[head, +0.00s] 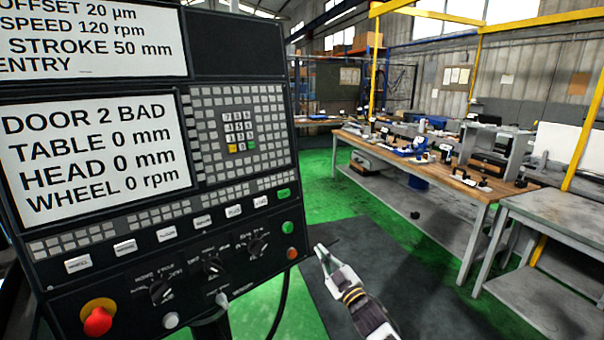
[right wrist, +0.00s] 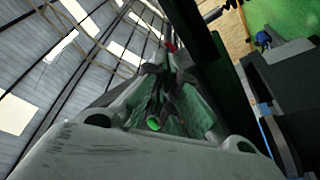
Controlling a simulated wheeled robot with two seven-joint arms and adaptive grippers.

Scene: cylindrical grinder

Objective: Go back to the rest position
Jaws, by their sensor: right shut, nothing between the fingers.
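My right gripper (head: 322,252) is in the head view, just right of the lower right corner of the machine's control panel (head: 150,235). It is shut and empty, its fingers pointing up and left toward the panel edge. It looks apart from the orange button (head: 292,254), though the gap is hard to judge. In the right wrist view the gripper fingers (right wrist: 160,100) fill the middle, with nothing held between them. My left gripper is in neither view.
The panel carries a red emergency knob (head: 97,320), a green button (head: 284,193) and a screen (head: 95,155) reading "DOOR 2 BAD". A workbench (head: 430,170) with tools and a grey table (head: 560,215) stand at the right. Green floor (head: 325,215) between is open.

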